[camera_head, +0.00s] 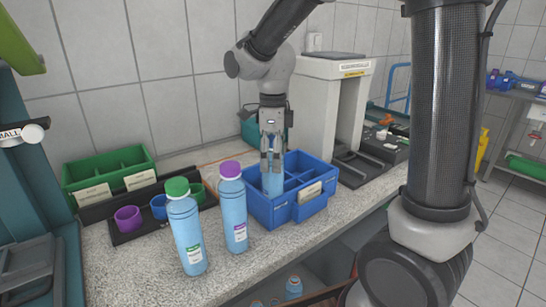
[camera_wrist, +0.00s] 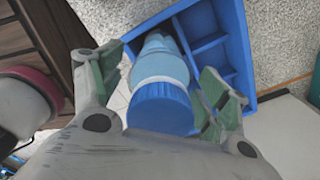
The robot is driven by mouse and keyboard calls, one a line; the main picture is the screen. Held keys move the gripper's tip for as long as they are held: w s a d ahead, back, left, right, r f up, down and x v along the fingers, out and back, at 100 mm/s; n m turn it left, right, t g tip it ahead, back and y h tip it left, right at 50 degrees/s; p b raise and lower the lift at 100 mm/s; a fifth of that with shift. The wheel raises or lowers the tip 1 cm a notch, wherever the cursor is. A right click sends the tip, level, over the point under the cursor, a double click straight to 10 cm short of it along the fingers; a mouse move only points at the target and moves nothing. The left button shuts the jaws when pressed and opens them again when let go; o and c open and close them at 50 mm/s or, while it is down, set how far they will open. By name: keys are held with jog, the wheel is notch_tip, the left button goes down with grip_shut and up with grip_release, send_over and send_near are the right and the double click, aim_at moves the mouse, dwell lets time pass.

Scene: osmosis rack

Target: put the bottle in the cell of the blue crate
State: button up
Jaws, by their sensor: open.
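The blue crate (camera_head: 290,205) stands on the speckled counter and has several cells; it also shows in the wrist view (camera_wrist: 236,50). A light-blue bottle with a blue cap (camera_wrist: 160,100) stands in a cell at the crate's left side; in the head view its body (camera_head: 272,183) shows below my gripper. My gripper (camera_head: 271,160) points down over this bottle. In the wrist view its fingers (camera_wrist: 160,95) are spread on both sides of the cap, with gaps visible. The bottle's base is hidden by the crate walls.
A green-capped bottle (camera_head: 187,228) and a purple-capped bottle (camera_head: 232,207) stand on the counter left of the crate. Behind them are a green crate (camera_head: 108,175) and a dark tray with coloured cups (camera_head: 128,219). A white scanner-like machine (camera_head: 318,100) stands behind the crate.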

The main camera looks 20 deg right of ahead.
notch_tip(320, 180, up, 12)
jog(key=shift+r, duration=0.1)
jog(key=s+d+f+n+t, duration=0.2)
jog(key=s+d+n, duration=0.5)
jog(key=s+n, duration=0.2)
jog(key=s+d+f+n+t, duration=0.2)
jog(key=s+d+n, duration=0.6)
jog(key=n, duration=0.6)
jog(key=shift+s, duration=1)
